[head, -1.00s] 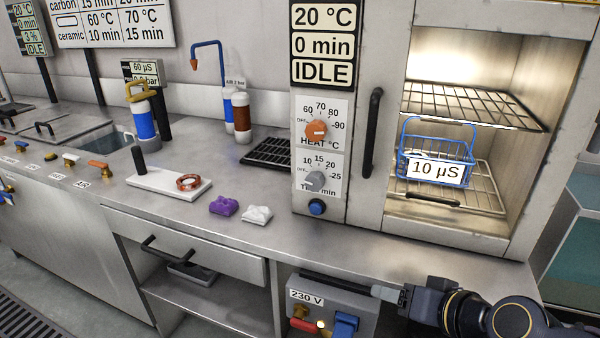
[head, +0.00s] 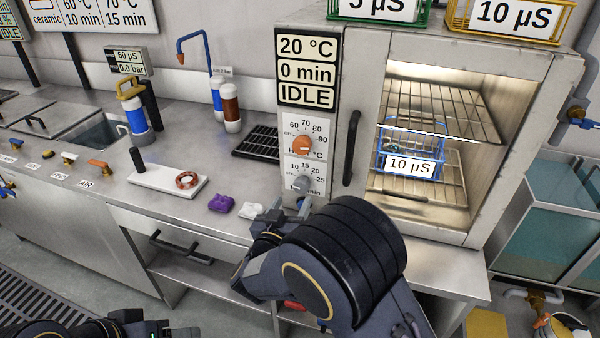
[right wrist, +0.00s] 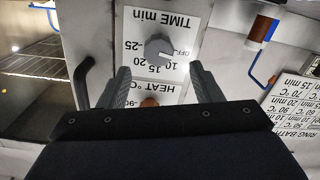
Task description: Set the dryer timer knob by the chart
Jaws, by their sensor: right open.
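The grey timer knob (head: 301,184) sits low on the dryer's front panel, under the orange heat knob (head: 302,145). The dryer display (head: 307,72) reads 20 °C, 0 min, IDLE. My right gripper (head: 285,207) is in front of the panel's lower part. In the right wrist view, upside down, the timer knob (right wrist: 157,48) lies beyond and between the open, empty fingers (right wrist: 160,75); its exact pointer setting is unclear. The chart (head: 95,14) is cut off at the upper left; part of it also shows in the right wrist view (right wrist: 300,105). My left gripper (head: 180,332) barely shows at the bottom edge.
The dryer's black handle (head: 351,148) is right of the panel. A blue basket (head: 410,165) labelled 10 µS is inside on the racks. Purple (head: 221,203) and white (head: 251,210) lumps and a white board (head: 160,182) lie on the counter, left of my right gripper.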

